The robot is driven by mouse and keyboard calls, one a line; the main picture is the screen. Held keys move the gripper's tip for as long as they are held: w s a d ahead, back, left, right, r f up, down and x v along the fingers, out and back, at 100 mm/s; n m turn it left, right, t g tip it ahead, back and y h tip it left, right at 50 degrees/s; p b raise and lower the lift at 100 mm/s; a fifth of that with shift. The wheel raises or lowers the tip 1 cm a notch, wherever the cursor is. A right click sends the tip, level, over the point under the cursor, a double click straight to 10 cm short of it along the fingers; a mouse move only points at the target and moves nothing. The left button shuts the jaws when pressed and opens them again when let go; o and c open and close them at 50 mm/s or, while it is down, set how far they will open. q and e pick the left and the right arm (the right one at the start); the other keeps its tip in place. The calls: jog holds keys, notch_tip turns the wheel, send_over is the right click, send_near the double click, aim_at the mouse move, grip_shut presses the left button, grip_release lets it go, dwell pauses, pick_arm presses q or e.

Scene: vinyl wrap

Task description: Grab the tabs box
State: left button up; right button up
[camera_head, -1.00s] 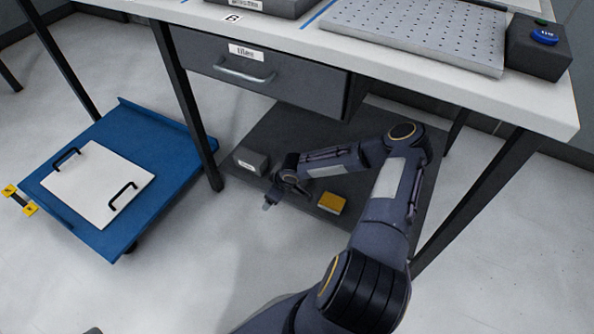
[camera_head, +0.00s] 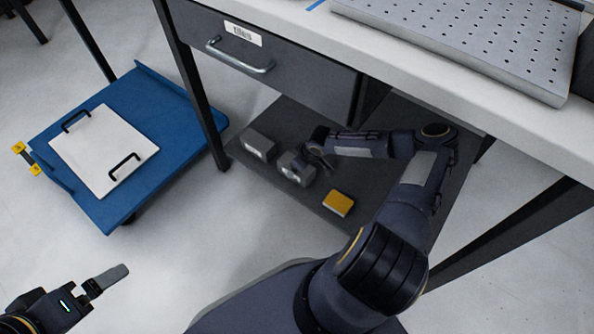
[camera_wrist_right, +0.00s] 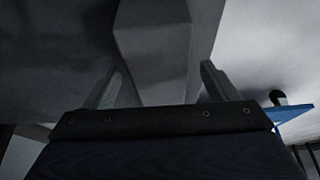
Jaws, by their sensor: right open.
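Two grey boxes with white labels stand on the dark lower shelf (camera_head: 290,215) under the bench; I cannot read which is the tabs box. One grey box (camera_head: 257,145) is at the left, and the other grey box (camera_head: 294,170) is close to its right. My right gripper (camera_head: 318,160) is at the right end of the second box. In the right wrist view a grey box (camera_wrist_right: 155,45) lies ahead between the two spread fingers of this gripper (camera_wrist_right: 160,85); contact is unclear. My left gripper (camera_head: 105,280) is at the lower left, away from the boxes; its jaw gap is unclear.
A yellow-topped box (camera_head: 338,203) lies on the shelf in front of my right arm. The drawer (camera_head: 270,65) labelled "tiles" and the bench top (camera_head: 450,110) hang above. A bench leg (camera_head: 192,90) and a blue cart (camera_head: 165,165) with a white panel stand left.

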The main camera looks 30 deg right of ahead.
jog(key=x, duration=0.3)
jog(key=shift+d+f+b, duration=0.1)
jog(key=shift+b, duration=0.3)
jog(key=shift+c, duration=0.4)
jog(key=c, duration=1.1)
